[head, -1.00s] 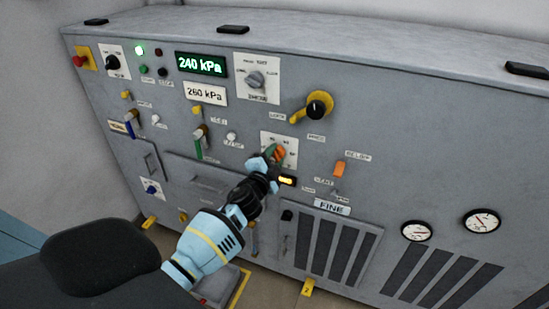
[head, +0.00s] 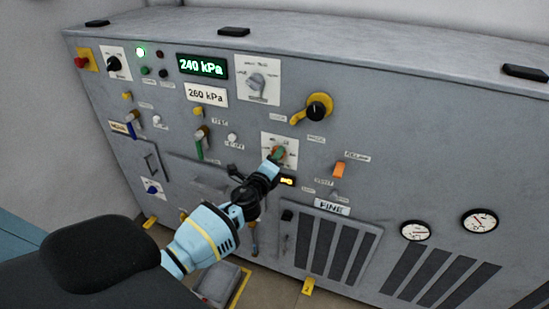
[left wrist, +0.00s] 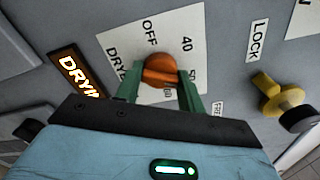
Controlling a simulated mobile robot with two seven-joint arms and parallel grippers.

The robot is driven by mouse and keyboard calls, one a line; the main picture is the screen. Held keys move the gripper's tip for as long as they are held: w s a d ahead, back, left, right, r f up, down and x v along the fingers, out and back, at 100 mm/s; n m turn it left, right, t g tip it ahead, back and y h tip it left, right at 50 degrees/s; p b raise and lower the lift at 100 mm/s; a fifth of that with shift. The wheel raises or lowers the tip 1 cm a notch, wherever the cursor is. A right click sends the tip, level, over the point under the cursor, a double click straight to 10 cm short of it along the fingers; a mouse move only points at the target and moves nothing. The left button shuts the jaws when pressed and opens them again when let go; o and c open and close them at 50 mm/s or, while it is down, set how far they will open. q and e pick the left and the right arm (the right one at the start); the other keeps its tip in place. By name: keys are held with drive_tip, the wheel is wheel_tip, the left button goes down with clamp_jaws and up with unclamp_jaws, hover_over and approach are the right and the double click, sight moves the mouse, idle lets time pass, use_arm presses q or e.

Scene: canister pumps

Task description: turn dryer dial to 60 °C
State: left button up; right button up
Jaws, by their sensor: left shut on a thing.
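The dryer dial is an orange knob (head: 280,152) on a white plate in the middle of the grey panel. In the left wrist view the knob (left wrist: 160,70) sits between the green fingers of my left gripper (left wrist: 160,88), which is shut on it. The plate (left wrist: 125,45) around it reads OFF, 40 and 50; further marks are partly hidden by a finger. I cannot tell which mark the knob points at. In the head view my left gripper (head: 274,160) reaches the dial from the lower left. An amber DRYING sign (left wrist: 77,75) is lit beside the plate. My right gripper is out of view.
A yellow LOCK lever with a black knob (head: 318,107) is at the upper right of the dial. An orange switch (head: 339,169) is to the right. A green display (head: 203,67) reads 240 kPa.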

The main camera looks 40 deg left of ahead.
use_arm(q)
drive_tip(key=m+p, duration=0.2)
drive_tip(key=m, duration=1)
drive_tip(key=shift+p, duration=0.4)
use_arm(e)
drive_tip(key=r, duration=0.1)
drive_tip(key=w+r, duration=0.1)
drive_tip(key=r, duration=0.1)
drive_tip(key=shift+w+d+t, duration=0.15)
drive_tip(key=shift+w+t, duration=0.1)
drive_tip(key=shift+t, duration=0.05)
use_arm(q)
drive_tip(key=shift+m, duration=0.4)
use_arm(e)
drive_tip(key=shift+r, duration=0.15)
use_arm(q)
drive_tip(key=o, duration=1)
drive_tip(key=shift+c, duration=0.2)
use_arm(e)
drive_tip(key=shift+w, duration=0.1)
use_arm(q)
drive_tip(key=shift+s, duration=0.1)
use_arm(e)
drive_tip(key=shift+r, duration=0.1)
